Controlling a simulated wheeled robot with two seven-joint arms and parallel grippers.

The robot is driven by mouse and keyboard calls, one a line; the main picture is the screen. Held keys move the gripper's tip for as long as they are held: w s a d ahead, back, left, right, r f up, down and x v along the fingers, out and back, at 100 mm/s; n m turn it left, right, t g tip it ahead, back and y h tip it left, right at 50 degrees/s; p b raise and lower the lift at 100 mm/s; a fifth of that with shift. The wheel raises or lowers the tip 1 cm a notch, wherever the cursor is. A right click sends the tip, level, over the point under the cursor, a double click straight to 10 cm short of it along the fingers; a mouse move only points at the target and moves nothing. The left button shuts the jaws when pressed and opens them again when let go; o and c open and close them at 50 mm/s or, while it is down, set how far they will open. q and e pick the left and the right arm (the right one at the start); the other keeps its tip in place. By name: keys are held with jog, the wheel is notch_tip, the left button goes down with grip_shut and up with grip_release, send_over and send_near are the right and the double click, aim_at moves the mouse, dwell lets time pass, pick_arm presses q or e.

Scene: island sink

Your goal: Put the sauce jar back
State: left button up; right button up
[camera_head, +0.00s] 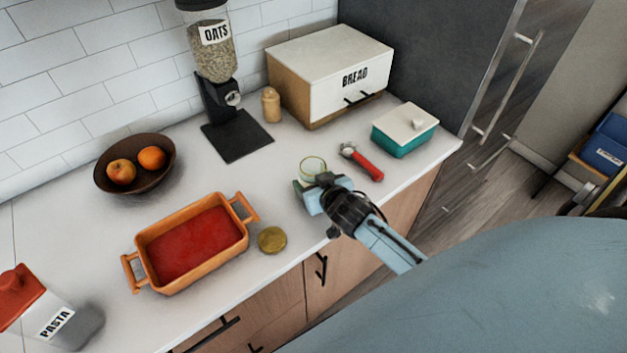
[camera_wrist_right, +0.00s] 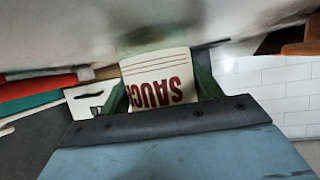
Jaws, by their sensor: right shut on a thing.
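The sauce jar (camera_head: 312,166) is a clear glass jar with a round open rim, near the counter's front edge in the head view. Its cream label with red upside-down "SAUC" lettering fills the middle of the right wrist view (camera_wrist_right: 160,80). My right gripper (camera_head: 312,188) is shut on the jar, with a finger at each side of the label. Whether the jar touches the counter I cannot tell. A round gold lid (camera_head: 272,239) lies on the counter, left of and nearer than the jar. My left gripper is not in view.
An orange baking dish (camera_head: 140,246) with red sauce stands left of the lid. A red-handled tool (camera_head: 364,164) and a teal butter dish (camera_head: 405,136) lie right of the jar. The bread box (camera_head: 330,60), oats dispenser (camera_head: 236,136) and fruit bowl (camera_head: 158,178) stand behind.

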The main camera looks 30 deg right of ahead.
jog(key=shift+f, duration=0.2)
jog(key=o, duration=1.2)
jog(key=shift+o, duration=0.2)
jog(key=shift+r, duration=0.25)
jog(key=v, duration=1.2)
jog(key=shift+p, duration=0.3)
